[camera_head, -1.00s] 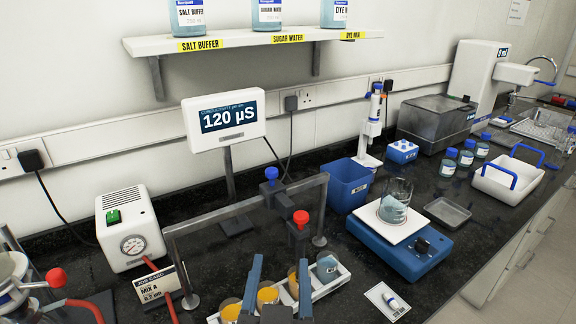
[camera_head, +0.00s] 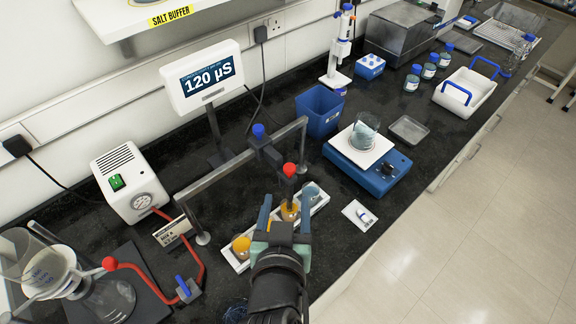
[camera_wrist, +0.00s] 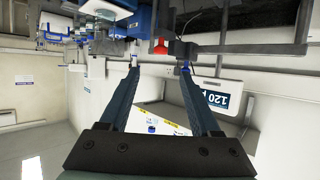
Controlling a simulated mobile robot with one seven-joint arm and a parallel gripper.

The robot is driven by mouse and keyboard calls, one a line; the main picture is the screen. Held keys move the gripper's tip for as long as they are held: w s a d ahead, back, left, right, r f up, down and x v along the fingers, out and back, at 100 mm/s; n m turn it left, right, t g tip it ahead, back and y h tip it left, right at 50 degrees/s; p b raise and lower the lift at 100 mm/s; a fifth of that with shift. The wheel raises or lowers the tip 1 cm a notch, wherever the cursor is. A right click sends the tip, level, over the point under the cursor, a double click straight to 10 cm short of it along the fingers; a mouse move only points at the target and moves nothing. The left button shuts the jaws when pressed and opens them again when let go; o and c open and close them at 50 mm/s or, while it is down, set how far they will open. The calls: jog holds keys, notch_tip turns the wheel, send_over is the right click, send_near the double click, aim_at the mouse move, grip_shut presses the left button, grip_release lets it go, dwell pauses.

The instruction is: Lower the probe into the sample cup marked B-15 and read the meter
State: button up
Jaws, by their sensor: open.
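The meter (camera_head: 208,75) stands behind the rail and reads 120 µS; it also shows in the wrist view (camera_wrist: 215,96). A grey rail frame (camera_head: 205,182) carries a carriage with a blue knob (camera_head: 258,130) and a red knob (camera_head: 290,169). The red knob also shows in the wrist view (camera_wrist: 160,47). The probe itself is not clearly visible. Below the rail a white tray (camera_head: 322,203) holds orange cups (camera_head: 241,247) and a blue-grey cup (camera_head: 311,192). Their marks are not readable. My gripper (camera_head: 285,214) is open and empty above the tray, in front of the red knob.
A blue stirrer (camera_head: 378,179) with a beaker (camera_head: 364,133) and a blue bin (camera_head: 319,112) stand to the right. A white pump box (camera_head: 130,182), red tubing (camera_head: 200,262) and a funnel flask (camera_head: 108,298) crowd the left. A card (camera_head: 359,215) lies near the bench's front edge.

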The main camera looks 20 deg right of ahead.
aim_at(290, 169)
jog(key=p+x, duration=0.2)
jog(key=x, duration=0.8)
jog(key=shift+w+d+f+p, duration=0.1)
jog(key=shift+w+d+p, duration=0.1)
jog(key=shift+w+p, duration=0.15)
grip_shut()
dwell(1.1)
